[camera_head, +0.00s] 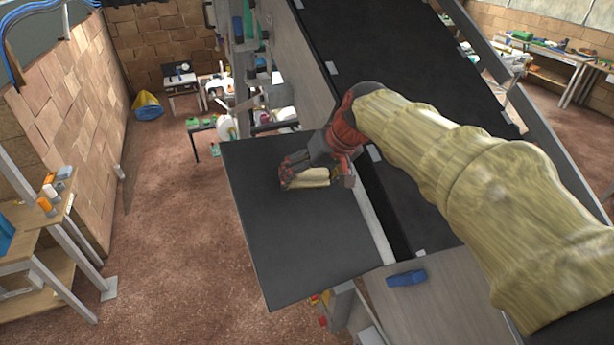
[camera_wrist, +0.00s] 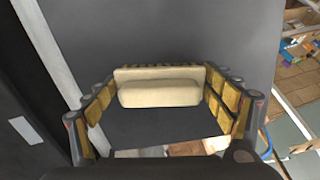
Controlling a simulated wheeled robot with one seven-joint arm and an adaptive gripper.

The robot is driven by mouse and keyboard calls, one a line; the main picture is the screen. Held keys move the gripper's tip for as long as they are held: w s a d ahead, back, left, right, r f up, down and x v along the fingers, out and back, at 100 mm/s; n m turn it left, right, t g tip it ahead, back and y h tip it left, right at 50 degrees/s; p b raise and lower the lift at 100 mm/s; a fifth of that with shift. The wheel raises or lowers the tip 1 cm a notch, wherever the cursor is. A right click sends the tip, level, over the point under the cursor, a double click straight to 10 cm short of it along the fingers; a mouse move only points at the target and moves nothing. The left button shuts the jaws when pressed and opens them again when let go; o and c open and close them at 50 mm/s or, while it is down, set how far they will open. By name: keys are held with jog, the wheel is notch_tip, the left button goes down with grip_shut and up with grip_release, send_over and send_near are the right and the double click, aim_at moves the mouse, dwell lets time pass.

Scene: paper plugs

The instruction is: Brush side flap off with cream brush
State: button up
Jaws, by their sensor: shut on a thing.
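The side flap is a dark grey flat board (camera_head: 300,245) that sticks out to the left of the long dark belt. The cream brush (camera_head: 305,178) is at my gripper over the far part of the flap. In the wrist view the cream brush (camera_wrist: 160,87) lies crosswise between the two yellow-padded fingers. My gripper (camera_head: 300,172) is shut on it. The brush appears low against the flap; I cannot tell whether it touches. Its underside is hidden. The flap also shows in the wrist view (camera_wrist: 180,30).
A blue object (camera_head: 406,278) lies on the grey ledge right of the flap's near corner. The raised frame and dark belt (camera_head: 390,50) run along the right. Shelving and cluttered tables stand beyond the flap. Open brown floor (camera_head: 180,240) lies to the left.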

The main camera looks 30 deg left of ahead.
aim_at(321, 232)
jog(key=shift+s+d+f+b, duration=0.45)
jog(key=shift+s+d+b, duration=0.05)
jog(key=shift+d+b, duration=0.15)
jog(key=shift+s+d+f+b, duration=0.75)
jog(key=shift+d+b, duration=0.15)
jog(key=shift+b, duration=0.3)
jog(key=shift+s+d+f+b, duration=0.75)
jog(key=shift+d+b, duration=0.2)
jog(key=shift+b, duration=0.25)
jog(key=shift+s+d+f+b, duration=0.75)
jog(key=shift+d+b, duration=0.15)
jog(key=shift+b, duration=0.3)
jog(key=shift+s+d+f+b, duration=0.4)
jog(key=shift+s+d+b, duration=0.1)
jog(key=shift+d+b, duration=0.2)
jog(key=shift+s, duration=0.15)
